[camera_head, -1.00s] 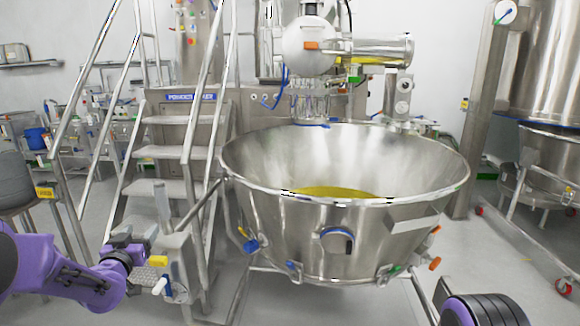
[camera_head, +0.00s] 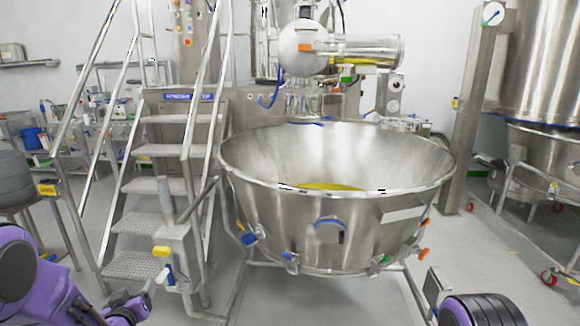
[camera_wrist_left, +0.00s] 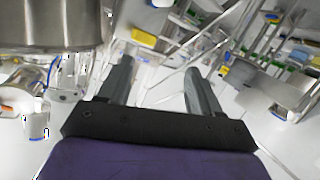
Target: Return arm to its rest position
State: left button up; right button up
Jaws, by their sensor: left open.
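My left arm (camera_head: 45,285) is purple and comes in at the lower left of the head view. My left gripper (camera_head: 150,290) is low in front of the foot of the steps, left of the steel bowl (camera_head: 370,235). In the left wrist view, its two grey fingers (camera_wrist_left: 158,75) stand apart with nothing between them, so it is open and empty. A dark, ribbed part of my right arm (camera_head: 485,310) shows at the lower right edge. My right gripper is not in view.
The large bowl holds yellow material (camera_head: 330,186) and stands on a steel frame. Metal steps with handrails (camera_head: 165,185) stand behind my left gripper.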

pick_arm(q)
jog(key=s+d+f+n+g+p, duration=0.1)
jog(key=s+d+f+g, duration=0.15)
jog(key=s+f, duration=0.6)
jog(key=s+d+f+n+g, duration=0.1)
jog(key=s+d+f+g, duration=0.15)
jog(key=s+f, duration=0.55)
jog(key=s+d+f+g+p, duration=0.1)
jog(key=s+d+f+g, duration=0.1)
jog(key=s, duration=0.9)
jog(key=s+d+f+m+g, duration=0.1)
jog(key=s+f+g, duration=0.3)
jog(key=s, duration=0.7)
jog(key=shift+d+h+p, duration=0.3)
jog(key=shift+d+p, duration=0.05)
jog(key=shift+d, duration=0.05)
